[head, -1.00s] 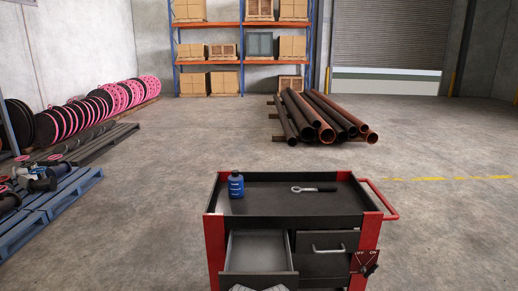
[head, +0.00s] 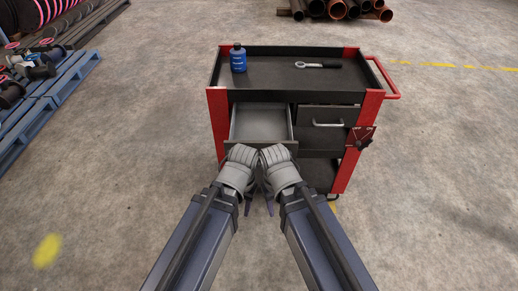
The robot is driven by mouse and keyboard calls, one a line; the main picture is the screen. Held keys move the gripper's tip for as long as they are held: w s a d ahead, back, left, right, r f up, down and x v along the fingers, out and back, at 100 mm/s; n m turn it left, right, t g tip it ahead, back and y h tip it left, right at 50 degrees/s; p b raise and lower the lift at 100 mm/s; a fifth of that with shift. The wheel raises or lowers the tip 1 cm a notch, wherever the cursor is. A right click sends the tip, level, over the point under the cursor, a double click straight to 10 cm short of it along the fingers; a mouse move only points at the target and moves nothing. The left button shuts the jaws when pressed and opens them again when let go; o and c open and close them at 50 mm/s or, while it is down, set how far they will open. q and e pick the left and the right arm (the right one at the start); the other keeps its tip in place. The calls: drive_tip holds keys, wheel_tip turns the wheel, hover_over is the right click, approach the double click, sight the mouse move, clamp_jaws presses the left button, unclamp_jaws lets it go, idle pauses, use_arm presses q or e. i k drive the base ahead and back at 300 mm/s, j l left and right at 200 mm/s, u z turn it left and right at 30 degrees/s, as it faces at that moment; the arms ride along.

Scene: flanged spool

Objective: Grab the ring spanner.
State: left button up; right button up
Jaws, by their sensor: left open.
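The ring spanner (head: 318,65) lies flat on the dark top tray of the red and black tool trolley (head: 280,87), right of centre. Its bright ring end points left and its dark handle right. My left gripper (head: 248,201) is open, low in front of the trolley's pulled-out drawer and well apart from the spanner. My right gripper (head: 269,201) is close beside it, also away from the spanner. The wrists hide most of both grippers, and I cannot make out the right one's jaws.
A blue bottle (head: 238,58) stands at the tray's left. The upper left drawer (head: 262,125) is pulled out and looks empty. A red handle (head: 390,80) sticks out at the trolley's right. Blue pallets (head: 60,83) lie at left; pipes (head: 335,9) lie behind. The floor around the trolley is clear.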

sight(325, 64)
drive_tip(key=i+l+z, duration=0.3)
drive_tip(key=i+l, duration=0.15)
drive_tip(key=i+l+z, duration=0.25)
drive_tip(key=i, duration=0.25)
